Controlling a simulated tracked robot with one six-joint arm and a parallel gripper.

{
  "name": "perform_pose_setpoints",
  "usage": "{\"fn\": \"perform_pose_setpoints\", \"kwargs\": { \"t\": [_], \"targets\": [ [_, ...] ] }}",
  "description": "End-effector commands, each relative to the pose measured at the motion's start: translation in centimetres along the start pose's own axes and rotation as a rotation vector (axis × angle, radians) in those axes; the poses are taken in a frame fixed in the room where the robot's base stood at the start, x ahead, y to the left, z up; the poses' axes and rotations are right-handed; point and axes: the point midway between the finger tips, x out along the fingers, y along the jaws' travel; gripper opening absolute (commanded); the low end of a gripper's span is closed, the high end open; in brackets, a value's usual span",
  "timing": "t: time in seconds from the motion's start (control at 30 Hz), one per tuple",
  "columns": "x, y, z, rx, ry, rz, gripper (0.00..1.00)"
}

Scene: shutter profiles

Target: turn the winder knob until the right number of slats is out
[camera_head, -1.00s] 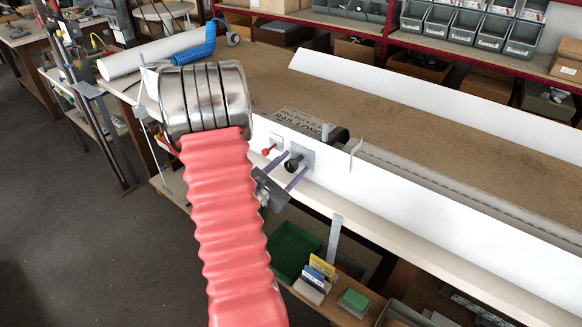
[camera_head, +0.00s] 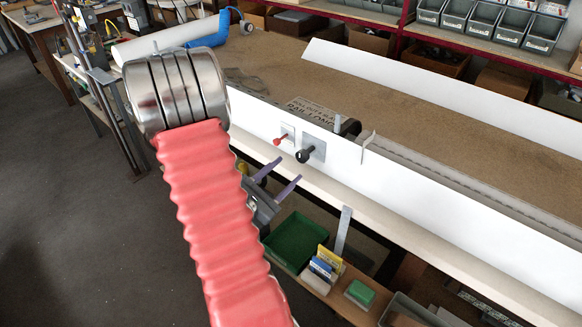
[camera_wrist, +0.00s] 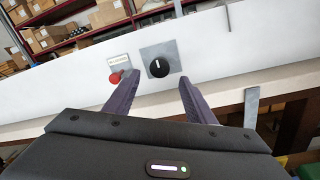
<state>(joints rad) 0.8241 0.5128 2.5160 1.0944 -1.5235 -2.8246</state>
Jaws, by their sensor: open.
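The winder knob (camera_head: 304,155) is black, on a square grey plate on the white front panel (camera_head: 420,193). In the wrist view the knob (camera_wrist: 158,67) shows a white pointer mark standing about upright. My gripper (camera_head: 283,174) has two purple fingers, apart and empty. They are below and in front of the knob, not touching it. In the wrist view my gripper (camera_wrist: 155,83) has its fingers spread to either side below the knob. A small red knob (camera_head: 280,140) sits left of the black one. I cannot make out any separate slats.
A long white profile (camera_head: 450,95) lies behind on the brown bench top (camera_head: 400,110). A grey bracket (camera_head: 366,146) stands at the panel's top edge. Below are a green tray (camera_head: 292,241) and small boxes (camera_head: 325,265). Open floor lies to the left.

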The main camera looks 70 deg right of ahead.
Motion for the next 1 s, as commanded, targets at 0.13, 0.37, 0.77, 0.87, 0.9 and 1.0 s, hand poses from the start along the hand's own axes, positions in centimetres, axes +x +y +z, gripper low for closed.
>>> {"fn": "perform_pose_setpoints", "kwargs": {
  "t": [0.13,0.37,0.77,0.87,0.9,1.0],
  "targets": [
    [-1.7,0.1,-0.1,-0.002,0.002,0.003,0.50],
    [-2.9,0.0,0.0,-0.001,0.000,0.001,0.50],
    [-3.0,0.0,0.0,-0.001,0.000,0.000,0.50],
    [-3.0,0.0,0.0,-0.001,0.000,0.000,0.50],
    [-3.0,0.0,0.0,-0.001,0.000,0.000,0.50],
    [-3.0,0.0,0.0,-0.001,0.000,0.000,0.50]
  ]
}}
